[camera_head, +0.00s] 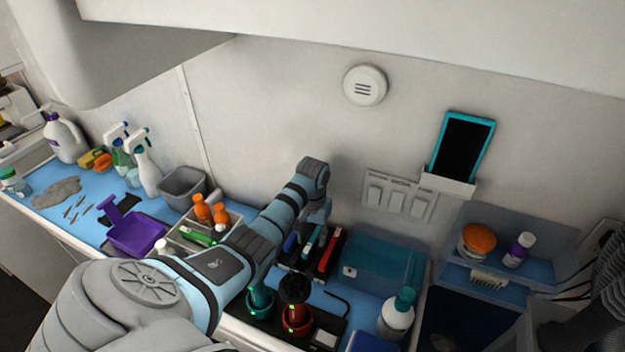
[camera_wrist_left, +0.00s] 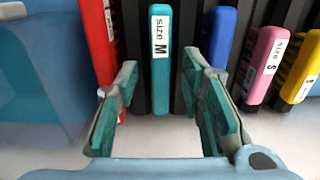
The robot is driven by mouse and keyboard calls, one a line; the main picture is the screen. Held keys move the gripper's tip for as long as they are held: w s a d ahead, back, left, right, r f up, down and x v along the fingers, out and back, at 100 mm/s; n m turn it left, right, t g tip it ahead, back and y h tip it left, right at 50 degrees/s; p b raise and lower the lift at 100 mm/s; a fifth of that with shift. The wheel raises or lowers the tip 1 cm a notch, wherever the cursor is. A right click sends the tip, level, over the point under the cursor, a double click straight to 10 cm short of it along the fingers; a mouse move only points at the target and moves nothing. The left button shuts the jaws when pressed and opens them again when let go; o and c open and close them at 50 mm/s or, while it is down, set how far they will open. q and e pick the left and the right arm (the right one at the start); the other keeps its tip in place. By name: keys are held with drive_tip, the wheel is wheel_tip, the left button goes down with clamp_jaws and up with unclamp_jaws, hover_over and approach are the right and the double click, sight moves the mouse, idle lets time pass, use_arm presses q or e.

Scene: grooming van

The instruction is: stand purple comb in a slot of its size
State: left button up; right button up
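I cannot make out a purple comb in either view. A dark slotted rack (camera_head: 296,264) holds coloured pieces upright under my left arm. In the left wrist view these are red (camera_wrist_left: 98,50), teal marked size M (camera_wrist_left: 160,65), blue (camera_wrist_left: 218,38), pink marked size S (camera_wrist_left: 263,65) and yellow (camera_wrist_left: 299,70). Dark dividers stand between them. My left gripper (camera_head: 318,216) is at the rack, partly hidden by its own wrist. In the wrist view its fingers (camera_wrist_left: 162,85) are open and apart, with the teal piece seen between them. My right gripper does not show.
A translucent teal bin (camera_head: 385,262) stands right of the rack. A dock with teal (camera_head: 260,302) and red (camera_head: 297,318) items stands in front. A bottle (camera_head: 396,320) is at the right. A purple dustpan (camera_head: 135,232), an organiser tray (camera_head: 182,238) and spray bottles are left.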

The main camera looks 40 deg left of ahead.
sight(312, 239)
use_arm(q)
wheel_tip(312, 239, up, 12)
drive_tip(key=p, duration=0.1)
drive_tip(key=shift+f, duration=0.25)
